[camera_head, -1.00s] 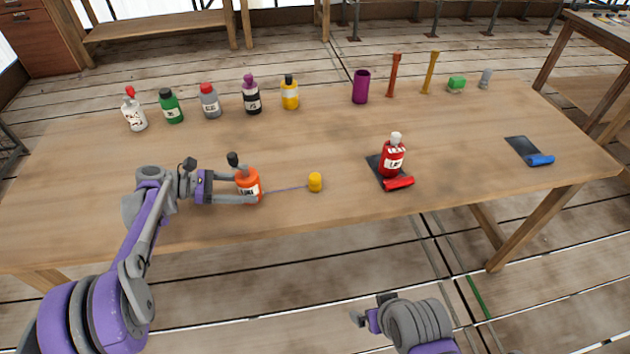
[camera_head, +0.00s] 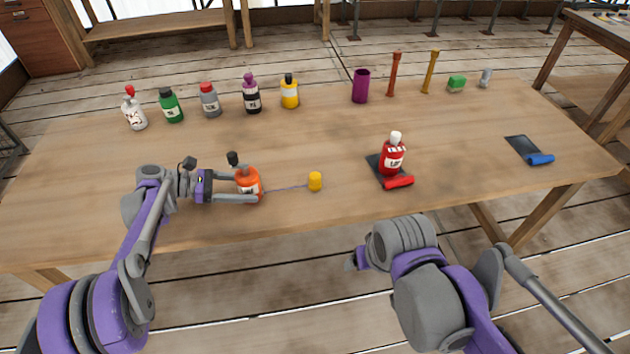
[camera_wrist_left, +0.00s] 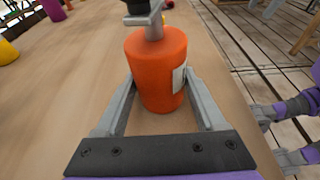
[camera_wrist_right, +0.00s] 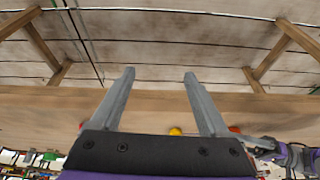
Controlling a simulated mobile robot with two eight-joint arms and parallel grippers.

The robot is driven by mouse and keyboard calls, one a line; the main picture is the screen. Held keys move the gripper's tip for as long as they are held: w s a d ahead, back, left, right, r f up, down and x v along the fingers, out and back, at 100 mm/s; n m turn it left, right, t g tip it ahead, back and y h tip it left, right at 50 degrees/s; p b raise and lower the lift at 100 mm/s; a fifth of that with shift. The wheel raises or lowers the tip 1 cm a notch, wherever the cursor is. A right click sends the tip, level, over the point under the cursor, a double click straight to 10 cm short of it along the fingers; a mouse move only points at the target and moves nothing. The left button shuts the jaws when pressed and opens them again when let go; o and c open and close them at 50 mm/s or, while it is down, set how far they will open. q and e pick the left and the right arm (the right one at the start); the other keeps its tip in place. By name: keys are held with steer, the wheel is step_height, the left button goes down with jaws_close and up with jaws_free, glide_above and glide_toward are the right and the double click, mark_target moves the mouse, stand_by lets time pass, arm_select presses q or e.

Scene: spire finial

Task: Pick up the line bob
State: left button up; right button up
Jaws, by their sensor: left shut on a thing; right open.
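The line bob (camera_head: 315,181) is a small yellow cylinder standing near the table's front edge. A thin purplish line runs from it left to an orange bottle (camera_head: 249,184) with a dark top. My left gripper (camera_head: 256,197) is shut on the orange bottle, one finger on each side, as the left wrist view (camera_wrist_left: 158,80) also shows. My right gripper (camera_wrist_right: 160,74) is open and empty. In the head view it is low, in front of the table edge, its fingers hard to make out.
A red bottle (camera_head: 392,158) stands on a dark mat with a red roll (camera_head: 398,182), right of the bob. Several bottles, a purple cup (camera_head: 361,87) and upright sticks line the back. A dark mat with a blue roll (camera_head: 540,159) lies at the right. Table between is clear.

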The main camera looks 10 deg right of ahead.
steer(key=w+a+r+m+g, duration=0.1)
steer(key=w+r, duration=0.3)
steer(key=w, duration=0.3)
steer(key=w+a+r+g, duration=0.1)
steer(key=w+r, duration=0.4)
steer(key=w, duration=0.3)
steer(key=r+m+g, duration=0.1)
steer(key=r+g, duration=0.1)
glide_above(315, 176)
steer(key=f, duration=0.6)
steer(key=shift+s+d+f, duration=0.25)
steer(key=shift+d+f, duration=0.05)
steer(key=shift+f, duration=0.1)
steer(key=shift+w+a+f, duration=0.15)
steer(key=shift+f, duration=1.15)
steer(key=shift+w+a+f, duration=0.15)
steer(key=shift+f, duration=1.15)
jaws_close()
